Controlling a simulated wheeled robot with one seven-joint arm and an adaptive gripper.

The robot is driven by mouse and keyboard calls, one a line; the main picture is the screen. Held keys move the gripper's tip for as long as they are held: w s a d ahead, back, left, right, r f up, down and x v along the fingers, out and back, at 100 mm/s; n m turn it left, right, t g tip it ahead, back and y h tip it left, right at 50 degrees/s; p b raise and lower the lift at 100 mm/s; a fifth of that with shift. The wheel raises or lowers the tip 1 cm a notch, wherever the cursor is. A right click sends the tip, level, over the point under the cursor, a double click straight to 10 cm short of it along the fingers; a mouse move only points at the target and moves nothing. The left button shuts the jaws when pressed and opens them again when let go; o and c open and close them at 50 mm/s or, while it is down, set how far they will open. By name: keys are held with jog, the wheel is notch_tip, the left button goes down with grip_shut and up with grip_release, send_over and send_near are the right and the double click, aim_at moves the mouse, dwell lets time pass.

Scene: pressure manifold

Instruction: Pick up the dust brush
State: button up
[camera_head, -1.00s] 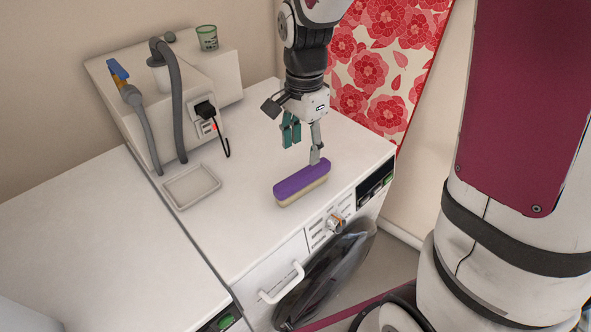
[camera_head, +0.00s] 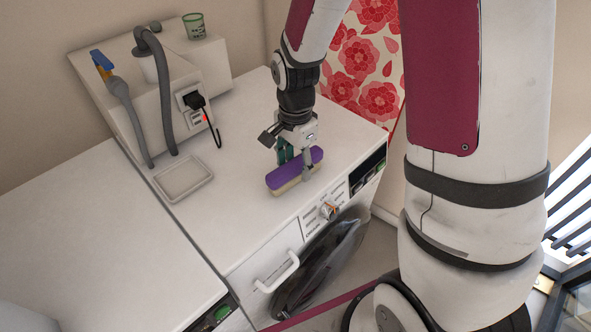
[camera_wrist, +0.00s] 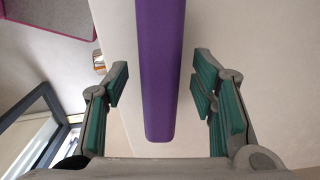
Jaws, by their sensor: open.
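The dust brush (camera_head: 286,176) has a purple back and pale bristles. It lies bristles down on the white machine top, close to its front edge. My gripper (camera_head: 294,164) is low over the brush in the head view, with one finger in front of it and the teal-padded finger behind it. In the wrist view, the purple back (camera_wrist: 161,70) runs between the two open fingers of my gripper (camera_wrist: 160,100). Gaps show on both sides, so neither pad appears to touch it. The brush's far end runs out of the wrist view.
A shallow pale tray (camera_head: 205,184) lies left of the brush. Behind it, a raised white ledge holds a grey hose (camera_head: 170,95), a blue-and-yellow valve (camera_head: 101,62), a black plug (camera_head: 194,101) and a green cup (camera_head: 194,26).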

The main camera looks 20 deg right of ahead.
aim_at(295, 162)
jog(key=shift+c, duration=0.3)
grip_shut()
jog(key=shift+r, duration=0.1)
jog(key=shift+r, duration=0.55)
notch_tip(295, 162, up, 2)
jog(key=shift+r, duration=0.15)
jog(key=s+r+p, duration=0.1)
jog(key=s+p, duration=0.8)
jog(key=s, duration=0.7)
jog(key=shift+r, duration=0.3)
